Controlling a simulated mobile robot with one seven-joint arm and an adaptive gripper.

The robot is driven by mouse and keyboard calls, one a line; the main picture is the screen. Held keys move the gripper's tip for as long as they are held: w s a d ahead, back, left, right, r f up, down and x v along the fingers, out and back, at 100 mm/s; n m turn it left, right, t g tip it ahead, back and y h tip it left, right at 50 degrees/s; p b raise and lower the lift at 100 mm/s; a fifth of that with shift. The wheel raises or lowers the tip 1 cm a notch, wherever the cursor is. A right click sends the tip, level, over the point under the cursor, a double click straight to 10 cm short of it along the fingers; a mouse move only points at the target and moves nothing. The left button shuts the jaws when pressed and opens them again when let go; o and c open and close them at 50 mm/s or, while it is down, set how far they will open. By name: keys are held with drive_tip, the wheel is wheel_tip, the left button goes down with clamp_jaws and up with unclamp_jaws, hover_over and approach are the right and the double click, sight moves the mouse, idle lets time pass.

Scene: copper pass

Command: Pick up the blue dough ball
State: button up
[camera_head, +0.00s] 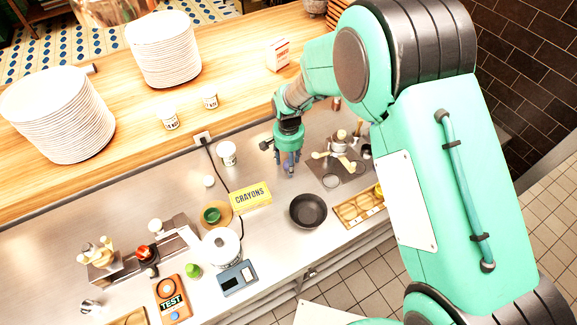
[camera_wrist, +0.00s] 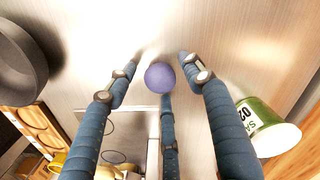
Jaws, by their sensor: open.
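The blue dough ball (camera_wrist: 160,77) is a small, smooth, purplish-blue sphere in the middle of the wrist view, over the steel counter. My gripper (camera_head: 288,166) points down over the counter in the head view. Its three blue fingers are spread apart, and in the wrist view they surround the ball with gaps around it. The third finger's tip appears close to the ball's lower edge; I cannot tell whether they touch.
A labelled cup (camera_head: 228,154) stands left of my gripper; a green-and-white cup (camera_wrist: 268,128) shows in the wrist view. A wooden tray (camera_head: 358,208) sits to the right. Plate stacks (camera_head: 163,50) occupy the wooden shelf.

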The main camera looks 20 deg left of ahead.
drive_tip(key=shift+f, duration=0.2)
idle(0.4)
drive_tip(key=c, duration=1.2)
